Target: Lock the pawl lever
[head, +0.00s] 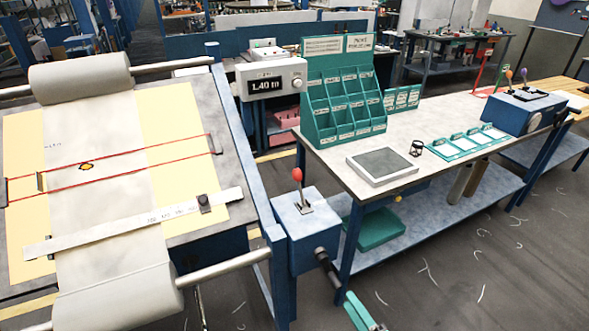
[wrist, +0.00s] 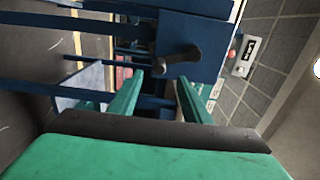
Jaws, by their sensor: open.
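A dark lever with a rounded end (wrist: 178,60) is mounted on a blue box (wrist: 205,38) in the wrist view. In the head view the dark lever (head: 326,266) sticks out low on the side of the blue box (head: 306,240), beside the loom frame. A red-knobbed stick (head: 298,178) stands on top of this box; I cannot tell which of the two is the pawl lever. My gripper (wrist: 159,82) is open and empty, its green fingers pointing toward the dark lever and apart from it. In the head view part of my gripper (head: 362,311) shows at the bottom edge.
The loom bed with rollers (head: 80,75) and a ruler bar (head: 135,222) fills the left. A workbench (head: 330,155) with a green rack (head: 340,95) and a grey plate (head: 382,164) stands right of the box. A green bin (head: 374,229) sits on its shelf. Floor at front right is open.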

